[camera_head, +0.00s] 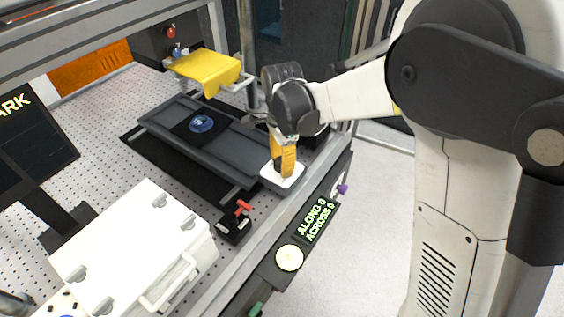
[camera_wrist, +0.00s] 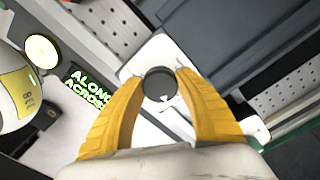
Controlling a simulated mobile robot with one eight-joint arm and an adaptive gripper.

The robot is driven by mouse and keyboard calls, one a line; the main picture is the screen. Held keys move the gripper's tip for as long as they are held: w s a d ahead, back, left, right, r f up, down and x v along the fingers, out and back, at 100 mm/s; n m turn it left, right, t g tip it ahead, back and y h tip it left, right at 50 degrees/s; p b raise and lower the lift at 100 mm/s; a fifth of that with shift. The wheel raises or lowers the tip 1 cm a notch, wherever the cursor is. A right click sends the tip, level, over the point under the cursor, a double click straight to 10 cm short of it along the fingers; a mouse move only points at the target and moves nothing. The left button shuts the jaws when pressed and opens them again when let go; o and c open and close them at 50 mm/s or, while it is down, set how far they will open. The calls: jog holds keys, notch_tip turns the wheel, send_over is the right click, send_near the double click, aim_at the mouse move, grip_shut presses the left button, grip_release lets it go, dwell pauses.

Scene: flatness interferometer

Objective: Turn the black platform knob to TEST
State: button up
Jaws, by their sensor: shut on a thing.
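In the wrist view the black platform knob (camera_wrist: 158,84) sits on a white plate (camera_wrist: 135,64), with a small white pointer mark at its lower edge. My gripper (camera_wrist: 160,82) has yellow fingers, one on each side of the knob, closed on it. In the head view my gripper (camera_head: 284,172) reaches down onto the white plate (camera_head: 283,181) at the front end of the grey platform (camera_head: 235,145). The knob is hidden there behind my fingers. No TEST label is legible in either view.
A lit display (camera_head: 316,219) reads ALONG 0, ACROSS 0, beside a pale round dial (camera_head: 289,258). A red-handled lever (camera_head: 242,208) stands near the platform.

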jog(key=m, duration=0.6)
jog(key=shift+m, duration=0.3)
jog(key=m, duration=0.5)
jog(key=shift+w+m, duration=0.1)
jog(key=shift+m, duration=0.3)
jog(key=o, duration=1.2)
jog(key=shift+r, duration=0.1)
notch_tip(320, 180, up, 12)
